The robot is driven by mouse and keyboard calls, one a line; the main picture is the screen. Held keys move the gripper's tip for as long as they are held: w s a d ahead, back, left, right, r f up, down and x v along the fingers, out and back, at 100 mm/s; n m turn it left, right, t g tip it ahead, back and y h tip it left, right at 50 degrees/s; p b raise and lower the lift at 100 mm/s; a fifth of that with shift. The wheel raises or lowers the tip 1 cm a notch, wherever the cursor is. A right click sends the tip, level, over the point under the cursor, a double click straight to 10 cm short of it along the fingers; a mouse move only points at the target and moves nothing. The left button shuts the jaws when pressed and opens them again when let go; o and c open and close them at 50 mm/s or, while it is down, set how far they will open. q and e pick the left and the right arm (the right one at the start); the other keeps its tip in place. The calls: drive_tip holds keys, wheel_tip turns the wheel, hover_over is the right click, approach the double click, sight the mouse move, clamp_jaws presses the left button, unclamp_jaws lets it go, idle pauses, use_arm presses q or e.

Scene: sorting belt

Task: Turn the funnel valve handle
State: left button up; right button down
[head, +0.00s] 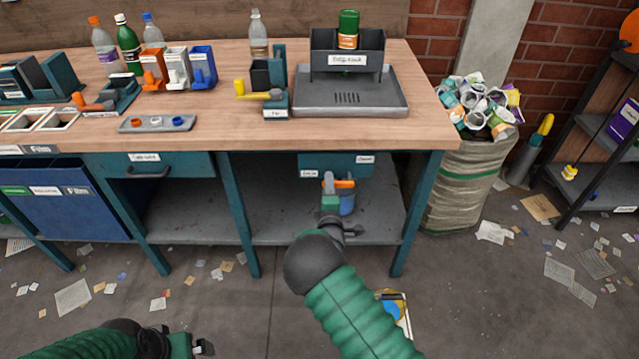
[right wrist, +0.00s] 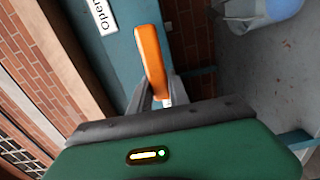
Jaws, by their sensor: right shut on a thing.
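The orange valve handle (head: 344,184) shows under the front edge of the workbench, by the teal panel with small labels. My right gripper (head: 329,182) is at the handle. In the right wrist view the orange handle (right wrist: 151,60) stands between the grey fingers of my right gripper (right wrist: 158,88), which are shut on it. The handle's upper part sticks out past the fingers. The funnel body and the handle's pivot cannot be made out. My left gripper (head: 190,346) is low at the bottom left, far from the handle; its fingers are too small to judge.
The workbench (head: 230,130) above carries bottles, bins and a metal tray (head: 380,98). A full sack (head: 462,185) stands to the right. Paper scraps litter the floor.

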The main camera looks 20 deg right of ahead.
use_arm(q)
drive_tip(key=shift+a, duration=0.45)
use_arm(e)
drive_tip(key=shift+a+f+n, duration=0.25)
drive_tip(key=shift+f+n, duration=0.05)
drive_tip(key=shift+f, duration=0.05)
drive_tip(key=c, duration=1.6)
unclamp_jaws()
drive_tip(key=o, duration=0.4)
drive_tip(key=shift+c, duration=0.2)
drive_tip(key=shift+d+r, duration=0.1)
